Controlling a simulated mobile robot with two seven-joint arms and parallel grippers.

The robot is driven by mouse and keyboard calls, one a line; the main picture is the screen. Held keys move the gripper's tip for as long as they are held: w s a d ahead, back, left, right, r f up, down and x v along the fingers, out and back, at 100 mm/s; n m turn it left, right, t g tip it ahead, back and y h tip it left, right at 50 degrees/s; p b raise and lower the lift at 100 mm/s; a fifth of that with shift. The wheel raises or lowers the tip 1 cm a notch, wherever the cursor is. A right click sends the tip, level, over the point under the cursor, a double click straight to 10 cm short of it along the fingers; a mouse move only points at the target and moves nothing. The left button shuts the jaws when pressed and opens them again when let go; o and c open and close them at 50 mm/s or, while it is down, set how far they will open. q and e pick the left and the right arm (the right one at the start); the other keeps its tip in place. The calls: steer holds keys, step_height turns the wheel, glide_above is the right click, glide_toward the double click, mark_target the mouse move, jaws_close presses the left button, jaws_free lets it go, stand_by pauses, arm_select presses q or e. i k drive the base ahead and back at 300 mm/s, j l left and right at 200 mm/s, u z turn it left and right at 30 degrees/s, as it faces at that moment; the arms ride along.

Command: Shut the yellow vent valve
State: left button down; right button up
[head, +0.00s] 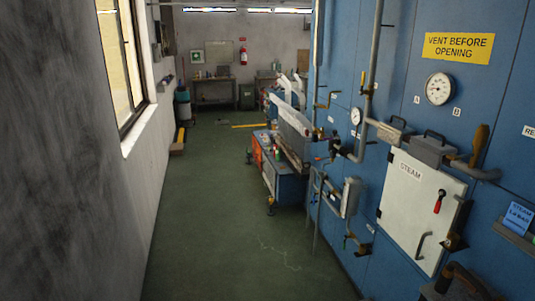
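A larger ochre handle (480,139) stands roughly upright on a grey pipe, right of the grey box above the steam door. A small yellow lever (363,80) sits beside the tall vertical pipe farther left. No label marks either one as the vent valve, and I cannot tell whether either is open or shut. A yellow sign (458,47) above reads "VENT BEFORE OPENING". Neither of my grippers is in view.
A blue cart (284,183) stands beside the machine. The green floor (210,215) on the left is clear.

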mark_target(361, 93)
steer(key=i+j+z, duration=0.15)
steer(key=i+z, duration=0.25)
steer(key=i, duration=0.25)
steer(key=i+j+z, duration=0.4)
steer(key=i, duration=0.25)
steer(key=i+j+z, duration=0.4)
steer(key=i+j, duration=0.3)
steer(key=j, duration=0.2)
steer(key=i+j+u, duration=0.1)
steer(key=i+j, duration=0.2)
steer(key=j, duration=0.25)
steer(key=i+j, duration=0.3)
steer(key=j, duration=0.2)
steer(key=i+j, duration=0.3)
steer(key=j, duration=0.15)
steer(key=j+u, duration=0.05)
